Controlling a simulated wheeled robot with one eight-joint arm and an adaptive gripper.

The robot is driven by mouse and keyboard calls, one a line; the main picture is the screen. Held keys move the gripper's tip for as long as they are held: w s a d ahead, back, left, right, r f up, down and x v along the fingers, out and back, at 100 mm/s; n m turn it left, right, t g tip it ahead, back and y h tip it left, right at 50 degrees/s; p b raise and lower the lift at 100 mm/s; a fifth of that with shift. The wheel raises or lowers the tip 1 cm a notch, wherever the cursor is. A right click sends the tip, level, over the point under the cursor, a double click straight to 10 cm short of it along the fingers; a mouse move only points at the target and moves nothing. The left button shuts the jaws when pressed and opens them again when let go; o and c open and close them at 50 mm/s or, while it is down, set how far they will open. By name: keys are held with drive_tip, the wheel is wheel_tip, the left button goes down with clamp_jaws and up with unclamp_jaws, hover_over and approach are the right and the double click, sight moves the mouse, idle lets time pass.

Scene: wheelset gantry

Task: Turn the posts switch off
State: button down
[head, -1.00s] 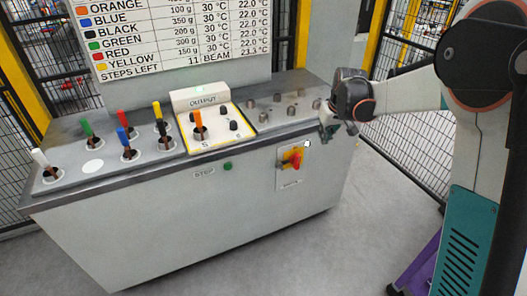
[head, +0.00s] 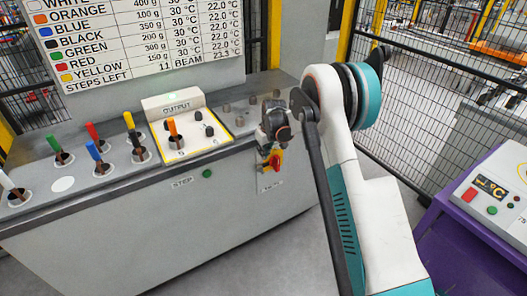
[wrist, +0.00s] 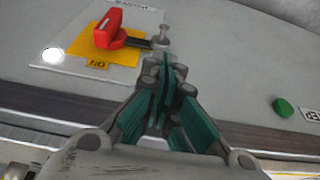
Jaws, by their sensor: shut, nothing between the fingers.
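The posts switch is a red rotary handle (wrist: 108,28) on a yellow plate (wrist: 75,44), in the upper left of the wrist view. An upside-down ON mark shows at the plate's edge. A dark bar runs right from the handle to a small grey pin. In the head view the switch (head: 274,160) is on the console's front face, partly hidden by my gripper (head: 264,150). My gripper (wrist: 165,68) is shut and empty, with its tips just below the pin in the wrist view. I cannot tell whether they touch it.
A white lit lamp (wrist: 53,55) is beside the switch. A green button (head: 207,173) is on the same face. Coloured levers and an OUTPUT panel (head: 165,102) stand on the console top. A purple stand (head: 465,235) is at right, before a mesh fence.

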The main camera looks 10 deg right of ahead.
drive_tip(key=b, duration=0.2)
hover_over(261, 170)
drive_tip(key=s, duration=0.1)
wheel_tip(261, 170, down, 6)
drive_tip(key=shift+d+f, duration=0.1)
drive_tip(key=shift+f, duration=0.15)
drive_tip(key=shift+f+b, duration=0.5)
drive_tip(key=shift+f, duration=0.4)
